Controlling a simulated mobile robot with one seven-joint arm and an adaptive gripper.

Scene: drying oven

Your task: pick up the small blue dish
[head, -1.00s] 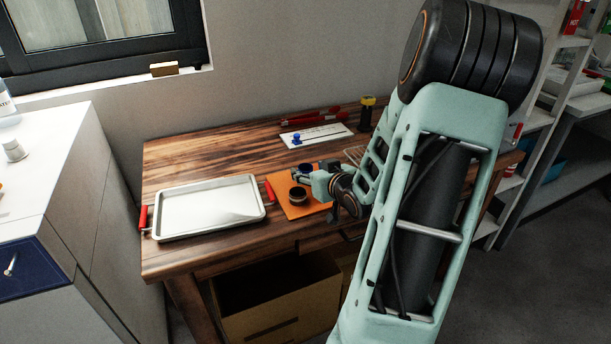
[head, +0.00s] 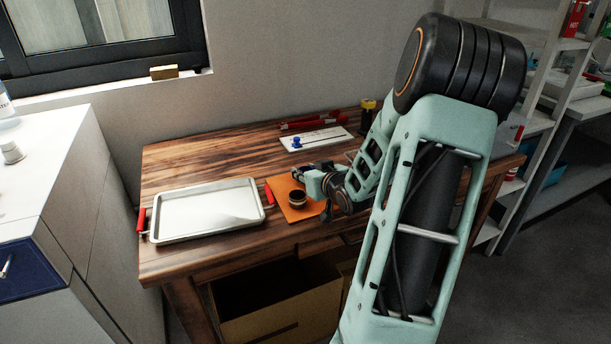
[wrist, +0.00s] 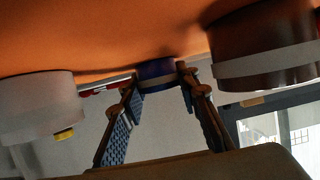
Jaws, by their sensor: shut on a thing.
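The small blue dish (wrist: 157,72) shows in the wrist view between the two fingertips of my gripper (wrist: 160,84), one finger on each side of it. My gripper is shut on the dish. The dish is at the orange mat (wrist: 90,30); I cannot tell whether it is clear of the surface. In the head view my gripper (head: 304,174) is over the back of the mat (head: 288,211), and I cannot make out the dish there.
A dark brown dish (head: 297,198) stands on the mat close by; it is at the right in the wrist view (wrist: 265,45). A whitish cup (wrist: 40,105) is at the left there. A metal tray with red handles (head: 205,210) lies left of the mat. A white board (head: 318,139) lies behind.

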